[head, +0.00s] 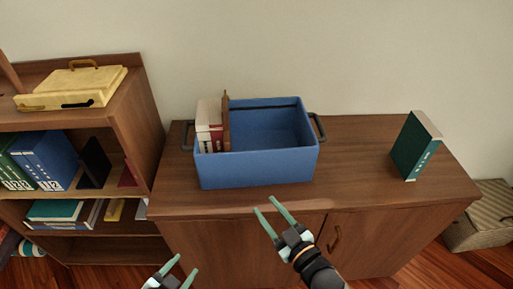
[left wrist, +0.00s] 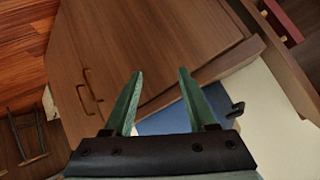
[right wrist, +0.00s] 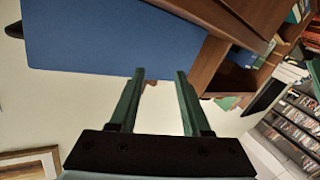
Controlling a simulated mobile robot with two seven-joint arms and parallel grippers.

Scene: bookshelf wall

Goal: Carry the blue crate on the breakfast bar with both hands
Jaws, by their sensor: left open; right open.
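The blue crate (head: 258,168) stands upright on a brown wooden cabinet top (head: 360,190). It has a dark handle on its left end (head: 187,135) and one on its right end (head: 319,127). A few books (head: 210,125) stand inside at its left; the rest looks empty. My left gripper (head: 184,268) is open and empty, low in front of the cabinet, below the crate's left part. My right gripper (head: 268,207) is open and empty, in front of the crate's right part and apart from it. The crate also shows in the left wrist view (left wrist: 165,121) and the right wrist view (right wrist: 110,40).
A green book (head: 413,148) stands upright on the cabinet to the right. A bookshelf (head: 135,110) with books and a yellow case (head: 70,88) adjoins on the left. A woven box (head: 480,222) sits on the floor at right. The cabinet top is clear between crate and green book.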

